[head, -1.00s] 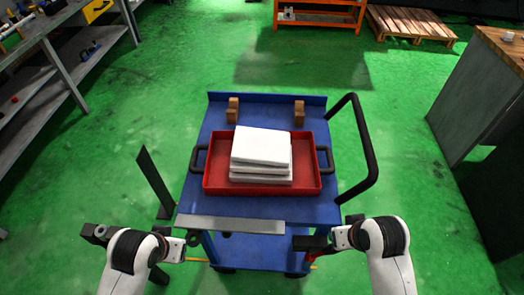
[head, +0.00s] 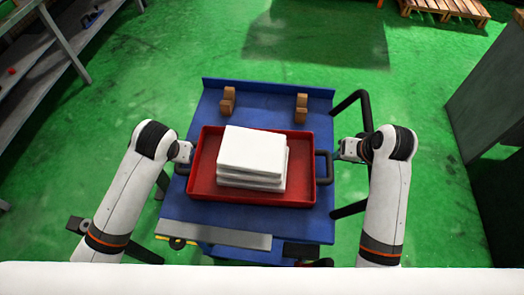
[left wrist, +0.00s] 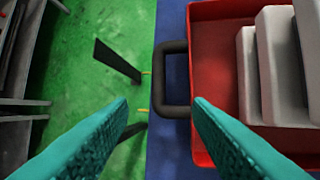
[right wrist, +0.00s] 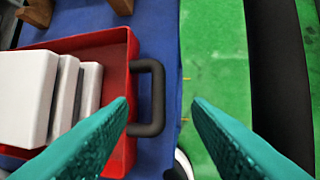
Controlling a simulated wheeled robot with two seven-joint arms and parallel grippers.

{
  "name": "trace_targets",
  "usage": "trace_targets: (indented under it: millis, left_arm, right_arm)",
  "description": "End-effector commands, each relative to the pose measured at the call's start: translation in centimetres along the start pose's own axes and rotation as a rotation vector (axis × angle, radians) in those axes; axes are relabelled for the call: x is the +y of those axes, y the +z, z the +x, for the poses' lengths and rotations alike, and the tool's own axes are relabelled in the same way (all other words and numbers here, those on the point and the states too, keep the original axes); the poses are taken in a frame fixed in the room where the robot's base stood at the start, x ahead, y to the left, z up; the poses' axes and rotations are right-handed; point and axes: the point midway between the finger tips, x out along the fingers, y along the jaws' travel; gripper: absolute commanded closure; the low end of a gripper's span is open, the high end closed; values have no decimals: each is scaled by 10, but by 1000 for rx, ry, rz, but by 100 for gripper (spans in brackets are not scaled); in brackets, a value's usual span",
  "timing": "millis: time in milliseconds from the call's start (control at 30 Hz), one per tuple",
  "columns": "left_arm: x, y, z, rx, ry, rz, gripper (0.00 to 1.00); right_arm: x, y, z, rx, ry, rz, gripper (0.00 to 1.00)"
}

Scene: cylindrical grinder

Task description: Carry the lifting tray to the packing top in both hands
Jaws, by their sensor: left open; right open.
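The red lifting tray (head: 200,180) sits on the blue cart top and holds a stack of white slabs (head: 252,155). It has a dark handle at each end. My left gripper (left wrist: 160,105) is open above the left handle (left wrist: 176,80), whose bar lies between the fingers in the left wrist view. My right gripper (right wrist: 160,105) is open near the right handle (right wrist: 157,95), with that handle towards the left finger's tip. In the head view, both hands are beside the tray's ends, and the fingertips are hidden. I cannot tell which surface is the packing top.
The blue cart (head: 250,92) carries two wooden blocks (head: 301,108) behind the tray. Its black push handle (right wrist: 275,80) rises close to my right gripper. A grey shelf (head: 50,75) stands at left and a dark cabinet (head: 490,95) at right.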

Motion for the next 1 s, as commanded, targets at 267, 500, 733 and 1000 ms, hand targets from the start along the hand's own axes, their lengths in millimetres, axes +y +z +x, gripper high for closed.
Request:
trace_targets:
  millis: [267, 500, 733, 1000]
  left_arm:
    - [0, 0, 0, 0, 1, 0, 55]
    - [0, 0, 11, 2, 1, 0, 55]
    - [1, -1, 51, 4, 2, 0, 55]
    - [1, 0, 98, 1, 1, 1, 55]
  right_arm:
    - [0, 0, 0, 0, 1, 0, 55]
    - [0, 0, 11, 2, 2, 1, 55]
    - [1, 0, 51, 3, 2, 0, 55]
    - [1, 0, 98, 1, 2, 0, 55]
